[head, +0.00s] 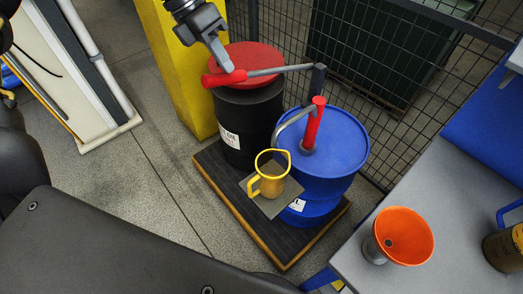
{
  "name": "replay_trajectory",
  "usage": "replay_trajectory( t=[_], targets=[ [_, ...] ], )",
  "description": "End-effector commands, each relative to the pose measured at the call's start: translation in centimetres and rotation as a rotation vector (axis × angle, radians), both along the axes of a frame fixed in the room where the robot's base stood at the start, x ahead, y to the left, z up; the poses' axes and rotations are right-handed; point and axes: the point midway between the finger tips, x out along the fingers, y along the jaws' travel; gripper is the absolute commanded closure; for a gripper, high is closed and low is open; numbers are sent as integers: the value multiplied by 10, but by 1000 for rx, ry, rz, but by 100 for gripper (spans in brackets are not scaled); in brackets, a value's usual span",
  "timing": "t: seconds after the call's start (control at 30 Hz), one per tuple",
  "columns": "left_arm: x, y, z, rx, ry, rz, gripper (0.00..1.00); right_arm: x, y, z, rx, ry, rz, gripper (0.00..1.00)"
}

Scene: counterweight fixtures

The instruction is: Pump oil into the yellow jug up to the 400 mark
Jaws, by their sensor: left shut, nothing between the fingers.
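The yellow jug (272,186) stands upright on a small grey plate (289,196) in front of the blue drum (338,150). Its open top faces me; I cannot make out its marks or any oil level. A red hand pump (314,122) rises from the blue drum, and its grey spout (287,122) curves down toward the jug's mouth. The pump's grey lever (278,71) reaches left to a red grip (222,78). My left gripper (229,68) is shut and empty at the grip's inner end; whether it touches is unclear. My right gripper is out of view.
A black drum (245,112) with a red lid stands beside the blue one on a dark platform (222,183). A yellow post (178,70) and a mesh fence (285,30) stand behind. A grey table (428,180) at right holds an orange funnel (409,232) and a brown can (503,250).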

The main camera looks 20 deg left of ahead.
Motion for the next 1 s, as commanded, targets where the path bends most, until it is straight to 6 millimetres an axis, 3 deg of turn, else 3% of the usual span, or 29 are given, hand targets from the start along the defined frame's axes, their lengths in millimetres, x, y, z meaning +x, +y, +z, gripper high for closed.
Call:
replay_trajectory(
  t=[0.37,1.0],
  targets=[
    [0,0,-7,1,2,0,100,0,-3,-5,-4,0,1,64],
    [0,0,-98,0,2,0,100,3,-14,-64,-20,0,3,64]
  ],
)
